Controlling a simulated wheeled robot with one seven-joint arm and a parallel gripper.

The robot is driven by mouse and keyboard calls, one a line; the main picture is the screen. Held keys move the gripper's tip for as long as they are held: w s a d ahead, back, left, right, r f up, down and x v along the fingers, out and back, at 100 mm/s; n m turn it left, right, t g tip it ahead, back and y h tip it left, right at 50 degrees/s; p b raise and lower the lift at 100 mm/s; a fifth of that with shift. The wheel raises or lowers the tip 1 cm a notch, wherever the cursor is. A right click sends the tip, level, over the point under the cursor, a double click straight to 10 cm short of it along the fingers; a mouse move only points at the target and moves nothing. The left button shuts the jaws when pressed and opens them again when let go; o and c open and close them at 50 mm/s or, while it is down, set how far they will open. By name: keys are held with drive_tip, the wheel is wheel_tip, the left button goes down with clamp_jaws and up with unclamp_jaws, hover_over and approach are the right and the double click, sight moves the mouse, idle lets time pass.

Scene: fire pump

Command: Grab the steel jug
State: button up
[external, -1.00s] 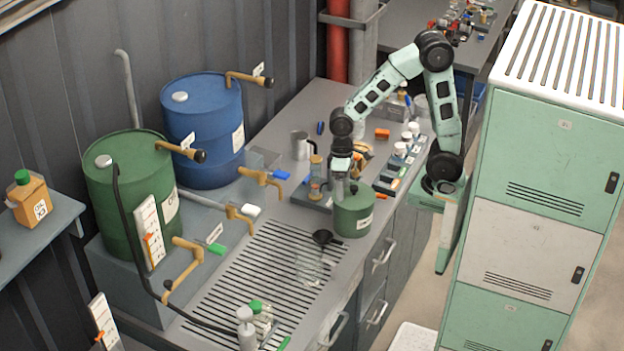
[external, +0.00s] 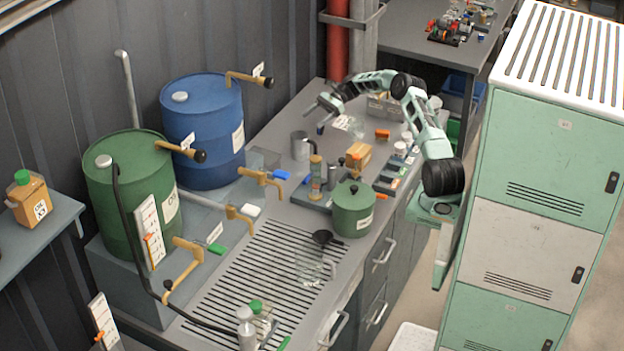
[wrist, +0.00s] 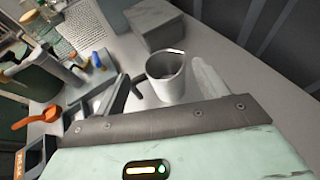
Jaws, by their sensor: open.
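The steel jug (external: 300,146) is a grey, open-topped cylinder standing upright on the bench near the wall, right of the blue drum. In the wrist view the jug (wrist: 165,78) appears upper centre, its dark handle on the left. My gripper (external: 317,108) is open and empty, held above the bench behind and slightly right of the jug, pointing left. In the wrist view the jug appears between the fingers of my gripper (wrist: 162,92), beyond their tips. I see no contact. The wrist housing hides the nearest bench surface.
A blue drum (external: 204,120) and a brass tap (external: 262,178) stand left of the jug.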

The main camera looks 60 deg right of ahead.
drive_tip(key=b, duration=0.7)
approach(302, 146)
drive_tip(key=w+f, duration=0.1)
drive_tip(key=w+d+f, duration=0.1)
drive_tip(key=f, duration=0.2)
drive_tip(key=shift+w+d+f, duration=0.25)
drive_tip(key=shift+w, duration=0.15)
drive_tip(key=shift+w+a, duration=0.3)
drive_tip(key=shift+a, duration=0.35)
drive_tip(key=b+x, duration=0.1)
drive_tip(key=x, duration=0.4)
drive_tip(key=shift+d+f+b, duration=0.1)
drive_tip(key=shift+f+b, duration=0.1)
drive_tip(key=shift+b, duration=0.2)
drive_tip(key=shift+w+a, duration=0.25)
drive_tip(key=shift+a, duration=0.25)
drive_tip(key=c, duration=0.9)
